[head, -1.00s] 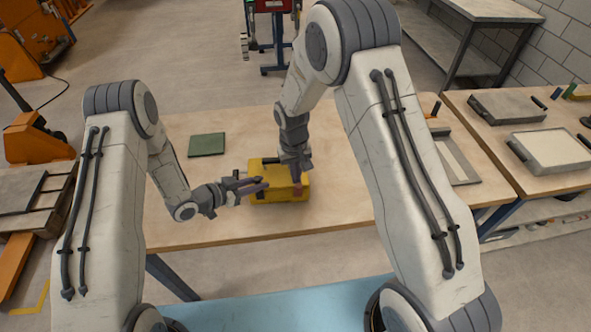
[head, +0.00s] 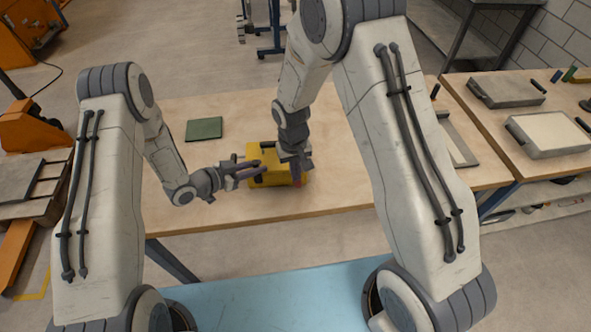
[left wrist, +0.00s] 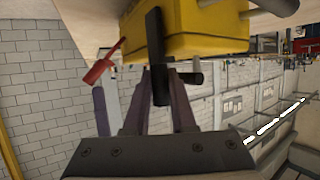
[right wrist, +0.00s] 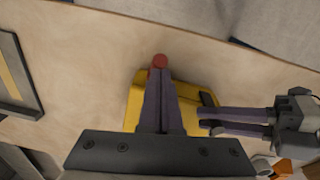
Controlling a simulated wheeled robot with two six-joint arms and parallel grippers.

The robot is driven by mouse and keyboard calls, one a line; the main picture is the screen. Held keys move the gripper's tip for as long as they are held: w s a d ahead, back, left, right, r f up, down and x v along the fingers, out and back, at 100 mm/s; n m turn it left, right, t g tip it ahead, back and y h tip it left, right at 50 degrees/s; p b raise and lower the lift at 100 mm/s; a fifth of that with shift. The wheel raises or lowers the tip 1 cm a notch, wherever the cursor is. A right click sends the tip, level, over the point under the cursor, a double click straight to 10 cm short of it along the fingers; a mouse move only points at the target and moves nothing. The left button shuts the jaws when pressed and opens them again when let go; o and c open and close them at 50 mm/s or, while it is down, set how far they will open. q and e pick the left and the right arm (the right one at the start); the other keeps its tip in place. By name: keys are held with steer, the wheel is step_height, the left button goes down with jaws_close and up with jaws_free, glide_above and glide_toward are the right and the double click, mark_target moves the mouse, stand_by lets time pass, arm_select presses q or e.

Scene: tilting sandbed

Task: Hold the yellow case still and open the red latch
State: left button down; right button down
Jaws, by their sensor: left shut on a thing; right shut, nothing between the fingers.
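The yellow case (head: 255,155) sits on the wooden table; it also shows in the left wrist view (left wrist: 200,35) and right wrist view (right wrist: 135,102). My left gripper (head: 261,170) is shut on a black handle (left wrist: 157,55) at the case's side. The red latch (left wrist: 103,64) sticks out at a slant from the case in the left wrist view. My right gripper (right wrist: 160,80) is shut and empty, its fingertips right by the red latch end (right wrist: 159,61); I cannot tell whether they touch. In the head view, the right gripper (head: 296,174) partly hides the case.
A green mat (head: 204,129) lies on the table behind and left of the case. A shallow grey tray (head: 460,145) lies at the table's right end. Bare wood (head: 200,220) lies left of the case. My two grippers are close together.

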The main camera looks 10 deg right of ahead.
steer(key=shift+s, duration=0.1)
steer(key=s+r, duration=0.5)
steer(key=r, duration=0.3)
steer(key=shift+s+a+r, duration=0.15)
steer(key=shift+a+r, duration=0.1)
steer(key=shift+a, duration=0.1)
arm_select(q)
steer(key=c, duration=0.7)
jaws_free()
steer(key=shift+o, duration=0.2)
steer(key=shift+a, duration=0.1)
